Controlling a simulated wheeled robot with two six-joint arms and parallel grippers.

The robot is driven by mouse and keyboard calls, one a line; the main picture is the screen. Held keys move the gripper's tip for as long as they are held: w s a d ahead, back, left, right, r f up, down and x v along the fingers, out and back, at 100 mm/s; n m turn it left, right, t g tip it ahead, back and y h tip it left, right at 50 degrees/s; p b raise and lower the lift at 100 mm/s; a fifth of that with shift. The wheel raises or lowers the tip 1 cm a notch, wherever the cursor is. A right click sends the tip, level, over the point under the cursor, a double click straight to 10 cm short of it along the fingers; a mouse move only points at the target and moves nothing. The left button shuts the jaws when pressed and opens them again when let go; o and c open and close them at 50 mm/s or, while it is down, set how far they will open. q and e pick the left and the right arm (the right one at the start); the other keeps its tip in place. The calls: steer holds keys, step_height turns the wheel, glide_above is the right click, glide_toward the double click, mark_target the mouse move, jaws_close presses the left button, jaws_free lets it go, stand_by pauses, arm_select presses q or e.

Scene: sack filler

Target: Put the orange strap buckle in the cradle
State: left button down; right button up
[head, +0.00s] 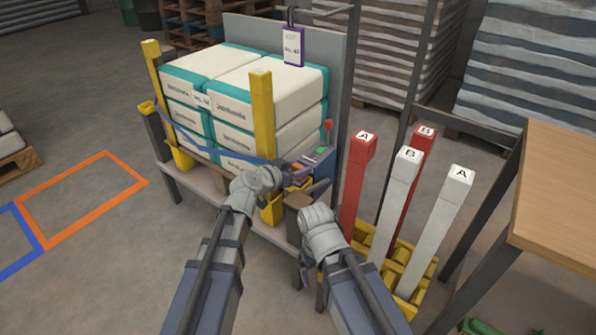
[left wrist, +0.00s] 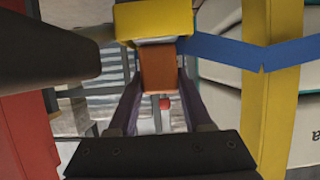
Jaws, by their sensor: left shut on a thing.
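The orange buckle (left wrist: 158,70) is between the two dark fingers of my left gripper (left wrist: 158,95) in the left wrist view. My left gripper (head: 285,168) is shut on it, just right of the front yellow post (head: 262,120) in the head view. The blue strap (head: 215,150) runs from the left post to this gripper. In the left wrist view a yellow part (left wrist: 153,20) lies right against the buckle's end; I cannot tell whether it is the cradle. My right gripper (head: 308,192) is low, right of the left one; its fingers are unclear.
Stacked white and teal sacks (head: 245,90) stand behind the strap. A small control box with a red knob (head: 328,125) is just behind the left gripper. Red posts (head: 357,180) and white posts (head: 395,205) stand at the right, near a wooden table (head: 560,190).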

arm_select(q)
steer(key=shift+f, duration=0.2)
steer(key=shift+c, duration=1.6)
jaws_free()
steer(key=shift+r, duration=0.1)
